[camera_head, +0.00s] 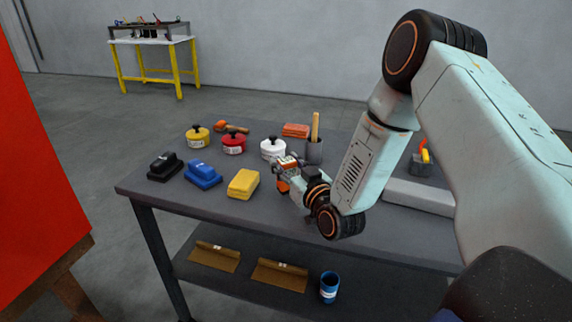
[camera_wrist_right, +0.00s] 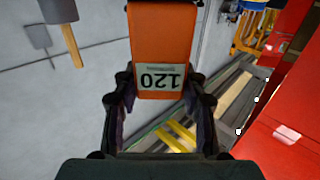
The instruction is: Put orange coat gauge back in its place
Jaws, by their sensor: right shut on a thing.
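My right gripper (camera_head: 285,172) is shut on the orange coat gauge (camera_head: 283,186) above the front part of the dark workbench (camera_head: 230,208). In the right wrist view the gauge (camera_wrist_right: 161,40) is an orange block with a pale label reading 120 upside down. It sits between the two fingertips of the gripper (camera_wrist_right: 160,90). I cannot tell which spot on the bench is the gauge's place. My left gripper is not in view.
A large red panel (camera_head: 40,140) rises at left.

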